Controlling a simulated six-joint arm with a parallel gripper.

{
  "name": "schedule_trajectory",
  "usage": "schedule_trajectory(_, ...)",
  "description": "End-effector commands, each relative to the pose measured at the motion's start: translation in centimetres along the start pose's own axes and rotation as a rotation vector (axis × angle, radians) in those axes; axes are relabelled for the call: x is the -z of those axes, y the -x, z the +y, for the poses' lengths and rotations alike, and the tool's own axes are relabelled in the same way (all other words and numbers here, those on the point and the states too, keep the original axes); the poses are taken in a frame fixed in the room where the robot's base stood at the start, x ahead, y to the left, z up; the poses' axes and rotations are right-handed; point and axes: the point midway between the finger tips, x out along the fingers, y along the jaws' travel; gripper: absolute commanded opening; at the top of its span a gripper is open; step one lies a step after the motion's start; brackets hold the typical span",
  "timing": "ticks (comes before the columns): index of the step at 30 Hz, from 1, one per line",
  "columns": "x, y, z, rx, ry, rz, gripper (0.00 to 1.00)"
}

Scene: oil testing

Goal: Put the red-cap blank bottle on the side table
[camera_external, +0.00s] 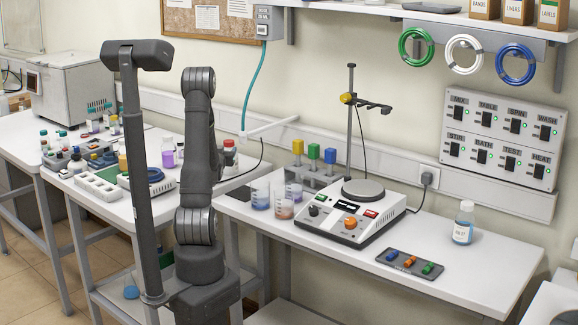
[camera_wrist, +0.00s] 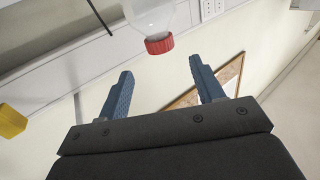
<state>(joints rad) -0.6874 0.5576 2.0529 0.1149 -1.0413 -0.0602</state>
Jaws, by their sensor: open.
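The red-cap bottle (camera_wrist: 153,28) shows in the wrist view at the top, upside down in the picture, clear-bodied with its body cut off by the frame edge. It lies just beyond my gripper (camera_wrist: 160,85), whose two blue fingers are apart with nothing between them. In the external view a red-capped bottle (camera_external: 229,152) shows just right of my arm, partly hidden by it. My gripper's fingers are hidden there. White-topped tables stand at left (camera_external: 112,208) and right (camera_external: 470,285); I cannot tell which is the side table.
The left table is crowded with racks and small bottles, including a purple one (camera_external: 168,153). A retort stand (camera_external: 351,130) rises behind the hotplate.

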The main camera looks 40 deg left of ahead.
Motion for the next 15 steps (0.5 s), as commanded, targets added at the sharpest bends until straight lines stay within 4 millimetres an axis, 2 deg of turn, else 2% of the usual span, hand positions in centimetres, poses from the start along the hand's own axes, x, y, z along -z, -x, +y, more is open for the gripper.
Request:
schedule_trajectory(3,0.0,1.6,0.0,0.001,0.0,-0.001,0.61)
schedule_trajectory(6,0.0,2.2,0.0,0.001,0.0,0.001,0.61)
schedule_trajectory(15,0.0,2.5,0.0,0.001,0.0,0.0,0.61)
